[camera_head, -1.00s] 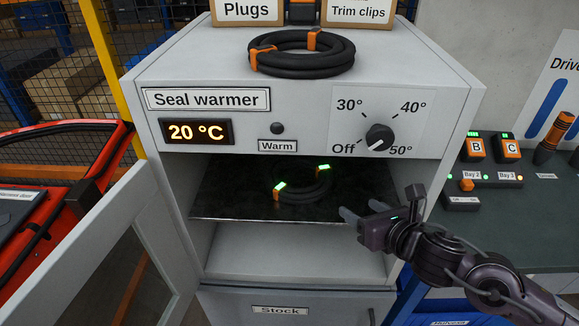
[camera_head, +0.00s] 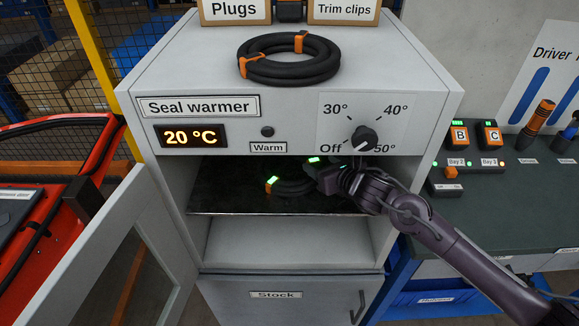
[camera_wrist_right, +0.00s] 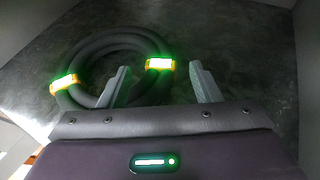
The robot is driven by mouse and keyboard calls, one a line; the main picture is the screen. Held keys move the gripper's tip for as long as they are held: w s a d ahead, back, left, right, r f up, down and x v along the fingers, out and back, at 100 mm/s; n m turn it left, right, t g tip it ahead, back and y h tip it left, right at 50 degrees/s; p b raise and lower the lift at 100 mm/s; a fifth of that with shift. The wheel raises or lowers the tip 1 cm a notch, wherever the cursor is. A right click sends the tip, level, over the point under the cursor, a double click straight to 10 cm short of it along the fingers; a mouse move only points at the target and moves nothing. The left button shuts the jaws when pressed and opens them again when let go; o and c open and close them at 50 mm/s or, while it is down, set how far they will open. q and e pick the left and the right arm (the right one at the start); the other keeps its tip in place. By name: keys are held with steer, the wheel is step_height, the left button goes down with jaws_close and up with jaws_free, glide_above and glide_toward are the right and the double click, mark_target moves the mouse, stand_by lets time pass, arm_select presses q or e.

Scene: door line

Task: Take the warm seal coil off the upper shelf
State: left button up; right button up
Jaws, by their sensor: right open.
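The seal coil (camera_head: 290,186) lies flat on the dark upper shelf (camera_head: 225,198) of the seal warmer. It is a black ring with two orange clips whose tops glow green. My right gripper (camera_head: 322,180) is inside the upper compartment at the coil's right side and hides part of it. In the right wrist view the coil (camera_wrist_right: 88,50) is at the left, and my right gripper's fingers (camera_wrist_right: 158,85) are open. The left finger overlaps the coil's near right edge; the right finger is over bare shelf. I cannot tell whether they touch the coil. My left gripper is not in view.
A second black coil (camera_head: 290,70) with orange clips lies on top of the warmer. The warmer's glazed door (camera_head: 125,250) stands open at the left. The display (camera_head: 192,136) reads 20 °C. The dial (camera_head: 364,138) sits right above the opening. The lower shelf (camera_head: 285,240) is empty.

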mark_target(311, 158)
steer(key=p+x, duration=0.1)
steer(key=x, duration=0.3)
steer(key=shift+w+a+f, duration=0.15)
steer(key=shift+w, duration=0.1)
jaws_close()
